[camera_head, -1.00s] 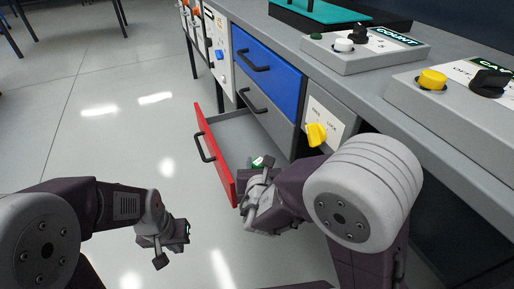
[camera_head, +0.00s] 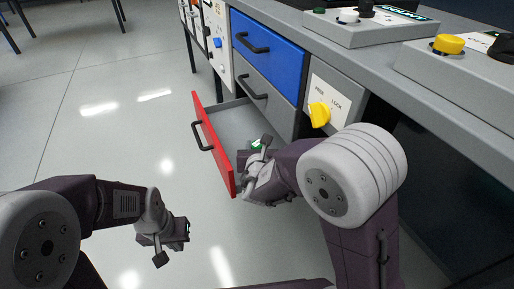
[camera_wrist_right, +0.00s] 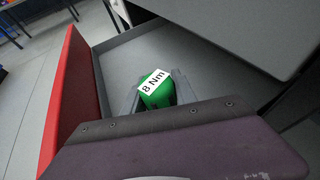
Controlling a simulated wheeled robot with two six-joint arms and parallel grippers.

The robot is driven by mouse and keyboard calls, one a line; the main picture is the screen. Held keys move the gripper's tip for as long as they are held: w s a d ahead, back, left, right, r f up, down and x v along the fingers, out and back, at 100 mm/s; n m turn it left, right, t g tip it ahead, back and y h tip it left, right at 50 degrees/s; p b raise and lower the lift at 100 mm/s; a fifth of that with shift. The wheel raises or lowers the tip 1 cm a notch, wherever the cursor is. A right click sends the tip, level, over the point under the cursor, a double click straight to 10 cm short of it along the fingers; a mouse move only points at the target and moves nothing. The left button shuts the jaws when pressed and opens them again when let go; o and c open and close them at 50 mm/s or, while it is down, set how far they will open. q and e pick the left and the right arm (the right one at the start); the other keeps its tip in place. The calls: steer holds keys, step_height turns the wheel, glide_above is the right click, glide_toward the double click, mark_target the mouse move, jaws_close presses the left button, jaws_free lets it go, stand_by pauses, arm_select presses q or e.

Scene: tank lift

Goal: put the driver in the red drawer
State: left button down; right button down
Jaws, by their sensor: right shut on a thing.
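The red drawer (camera_head: 213,147) is pulled open and its grey inside shows; in the right wrist view its red front (camera_wrist_right: 64,95) is at the left. My right gripper (camera_wrist_right: 158,97) is shut on the driver, which has a green body (camera_wrist_right: 157,95) with a white "8 Nm" label. In the head view only a small green and white bit of the driver (camera_head: 257,144) shows past the gripper, over the drawer's near part. The driver's lower part is hidden. My left gripper (camera_head: 175,238) hangs over the floor left of the drawer; its finger gap is unclear.
A closed blue drawer (camera_head: 267,62) and a closed grey drawer (camera_head: 263,97) are above the red one. A yellow knob (camera_head: 319,114) is on the panel beside them. Control boxes (camera_head: 360,35) stand on the bench top. The floor at left is clear.

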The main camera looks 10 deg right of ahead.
steer(key=shift+f, duration=0.2)
steer(key=c, duration=1)
jaws_free()
steer(key=shift+r, duration=0.1)
steer(key=shift+s+r+p, duration=0.15)
steer(key=shift+r+p, duration=0.25)
steer(key=shift+p, duration=0.05)
steer(key=v, duration=1.1)
steer(key=shift+s+b, duration=0.3)
steer(key=shift+b, duration=0.15)
steer(key=shift+a, duration=0.1)
